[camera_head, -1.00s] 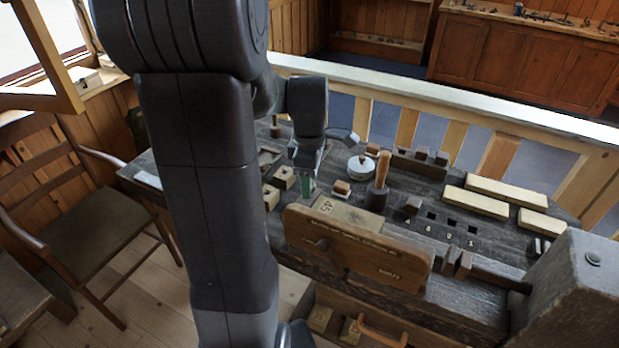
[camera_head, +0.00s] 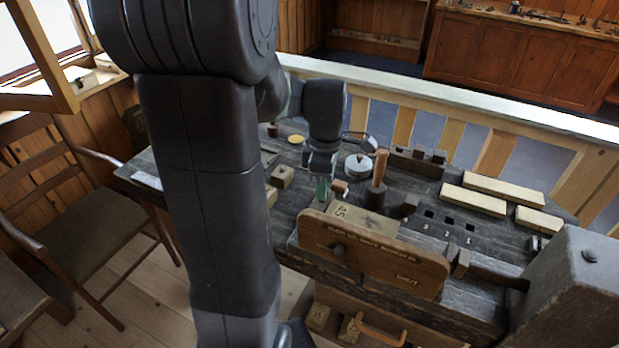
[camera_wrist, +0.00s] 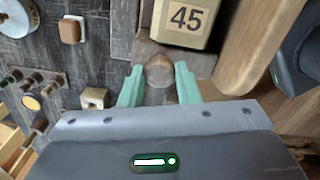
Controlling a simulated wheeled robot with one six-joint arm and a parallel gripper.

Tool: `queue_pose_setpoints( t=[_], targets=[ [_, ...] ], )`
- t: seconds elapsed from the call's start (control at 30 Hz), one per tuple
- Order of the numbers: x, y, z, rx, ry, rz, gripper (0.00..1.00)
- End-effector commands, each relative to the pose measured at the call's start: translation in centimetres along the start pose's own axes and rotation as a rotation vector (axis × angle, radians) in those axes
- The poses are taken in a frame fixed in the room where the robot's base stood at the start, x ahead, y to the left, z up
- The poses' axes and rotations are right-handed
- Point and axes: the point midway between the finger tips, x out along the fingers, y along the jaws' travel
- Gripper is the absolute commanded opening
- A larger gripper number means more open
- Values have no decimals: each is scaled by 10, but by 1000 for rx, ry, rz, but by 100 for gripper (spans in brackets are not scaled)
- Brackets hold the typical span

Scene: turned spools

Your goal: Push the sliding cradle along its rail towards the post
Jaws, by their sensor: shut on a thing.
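The sliding cradle appears to be the wooden piece with a long front board (camera_head: 385,258). A pale block marked 45 (camera_head: 352,220) sits behind the board and also shows in the wrist view (camera_wrist: 183,28). My gripper (camera_head: 321,190) is at the cradle's left end. In the wrist view its green fingers (camera_wrist: 160,70) are shut on a rounded brown knob (camera_wrist: 159,72) at that end. A short dark upright (camera_head: 460,263) stands at the board's right end. I cannot tell whether this is the post. The rail is mostly hidden.
A dark holder with a wooden handle (camera_head: 379,170) stands behind the cradle. A round white-topped pot (camera_head: 360,167) and pale blocks (camera_head: 473,200) are on the bench. A large grey block (camera_head: 575,285) stands at the right. An open drawer (camera_head: 375,335) is below.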

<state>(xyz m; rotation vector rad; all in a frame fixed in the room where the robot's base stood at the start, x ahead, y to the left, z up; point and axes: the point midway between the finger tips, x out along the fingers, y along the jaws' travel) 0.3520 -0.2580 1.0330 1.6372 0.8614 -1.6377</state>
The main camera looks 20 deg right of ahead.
Motion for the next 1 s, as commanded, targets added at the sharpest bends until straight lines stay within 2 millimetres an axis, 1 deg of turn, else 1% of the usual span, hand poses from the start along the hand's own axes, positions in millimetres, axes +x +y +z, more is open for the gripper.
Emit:
queue_pose_setpoints(
  t=[0.03, 0.2, 0.4, 0.5, 0.7, 1.0],
  targets=[
    [0, -4, 13, 7, -2, -1, 0],
    [-1, -13, 49, 7, -2, -1, 0],
    [-1, -23, 84, 5, -2, -1, 0],
    [0, -26, 96, 3, -1, -1, 0],
    [0, -29, 109, 2, -1, -1, 0],
    [0, -30, 111, 0, -1, -1, 0]
  ],
)
